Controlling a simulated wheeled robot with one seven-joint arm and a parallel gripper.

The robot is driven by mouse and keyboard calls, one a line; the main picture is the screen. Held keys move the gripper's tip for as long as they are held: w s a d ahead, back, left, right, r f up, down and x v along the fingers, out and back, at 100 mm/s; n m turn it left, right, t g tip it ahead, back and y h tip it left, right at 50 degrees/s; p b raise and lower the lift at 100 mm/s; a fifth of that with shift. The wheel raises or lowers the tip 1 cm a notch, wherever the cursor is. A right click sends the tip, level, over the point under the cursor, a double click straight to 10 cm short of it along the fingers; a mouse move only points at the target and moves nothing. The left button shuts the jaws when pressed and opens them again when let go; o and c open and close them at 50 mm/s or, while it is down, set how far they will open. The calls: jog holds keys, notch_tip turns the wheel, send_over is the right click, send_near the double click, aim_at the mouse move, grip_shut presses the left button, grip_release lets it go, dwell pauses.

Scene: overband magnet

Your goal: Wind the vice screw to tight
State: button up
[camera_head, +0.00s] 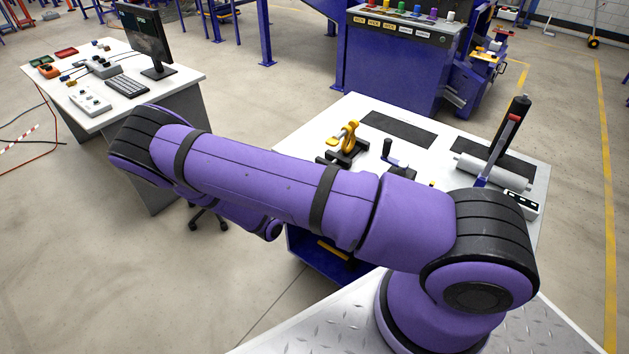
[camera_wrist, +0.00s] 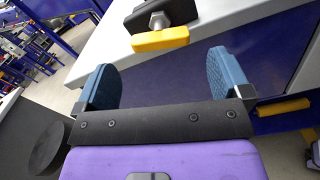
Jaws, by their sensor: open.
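In the wrist view my gripper (camera_wrist: 160,72) is open, its two blue pads wide apart with nothing between them. Just beyond the fingertips is a yellow bar handle (camera_wrist: 160,39) on a grey screw end (camera_wrist: 158,20), in front of a black block (camera_wrist: 175,8); this looks like the vice and its screw. The bar lies nearly level in the picture, apart from both pads. In the head view a yellow part on a black base (camera_head: 345,150) stands on the white bench (camera_head: 300,138); I cannot tell if it is the vice. My gripper is hidden there.
The bench also holds dark mats (camera_head: 398,129), a grey roller (camera_head: 492,174) and an upright lever with a red part (camera_head: 498,150). A desk with a monitor (camera_head: 148,38) stands at left. A blue control cabinet (camera_head: 390,75) is behind the bench.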

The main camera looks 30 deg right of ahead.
jog(key=shift+v, duration=2.7)
jog(key=s+d+r+m+g+y, duration=0.1)
jog(key=s+r+m+g+y, duration=0.3)
jog(key=r, duration=0.7)
jog(key=s+d+r+m+g+y, duration=0.15)
jog(key=r+m, duration=0.35)
jog(key=r, duration=0.5)
jog(key=s+r+m+g+y, duration=0.1)
jog(key=r+m+g+y, duration=0.3)
jog(key=r, duration=0.7)
jog(key=s+r+m+t+y, duration=0.6)
jog(key=s+r+t+y, duration=0.1)
jog(key=s+r, duration=1.1)
jog(key=shift+s+t, duration=0.55)
jog(key=shift+s, duration=0.5)
